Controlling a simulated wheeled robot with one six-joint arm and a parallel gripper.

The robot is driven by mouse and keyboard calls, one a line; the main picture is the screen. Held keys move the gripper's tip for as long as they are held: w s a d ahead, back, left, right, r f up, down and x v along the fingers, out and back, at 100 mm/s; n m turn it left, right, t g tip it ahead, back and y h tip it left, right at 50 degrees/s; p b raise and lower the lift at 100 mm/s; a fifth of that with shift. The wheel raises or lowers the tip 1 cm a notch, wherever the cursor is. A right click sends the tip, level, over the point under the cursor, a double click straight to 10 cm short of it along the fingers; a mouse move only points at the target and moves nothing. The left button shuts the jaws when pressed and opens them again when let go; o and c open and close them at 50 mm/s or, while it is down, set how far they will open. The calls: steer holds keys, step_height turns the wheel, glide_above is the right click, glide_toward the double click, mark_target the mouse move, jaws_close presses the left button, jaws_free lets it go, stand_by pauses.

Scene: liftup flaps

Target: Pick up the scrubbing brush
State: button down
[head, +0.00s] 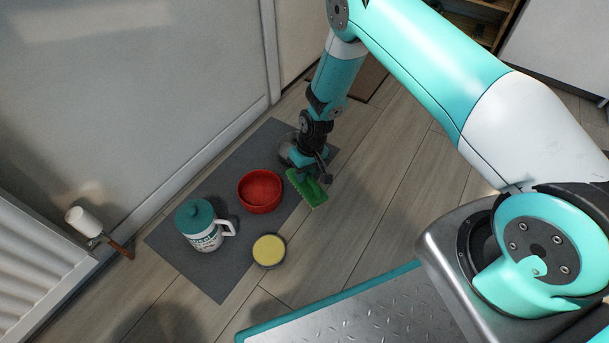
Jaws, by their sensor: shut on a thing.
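The scrubbing brush is green (306,188) and shows in the head view at the right edge of the grey mat (183,247), partly over the wooden floor. My gripper (317,172) reaches down from above and is shut on the brush, at its upper right side. The fingertips partly cover the brush. I cannot tell whether the brush touches the floor or hangs just above it.
A red bowl (260,191) stands on the mat just left of the brush. A teal-lidded white mug (203,227) and a small round yellow-topped tin (269,251) stand nearer. A roundish grey object (288,150) sits behind my gripper. The floor to the right is clear.

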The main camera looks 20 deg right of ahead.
step_height(320, 180, up, 16)
steer(key=p, duration=0.7)
steer(key=shift+p, duration=0.3)
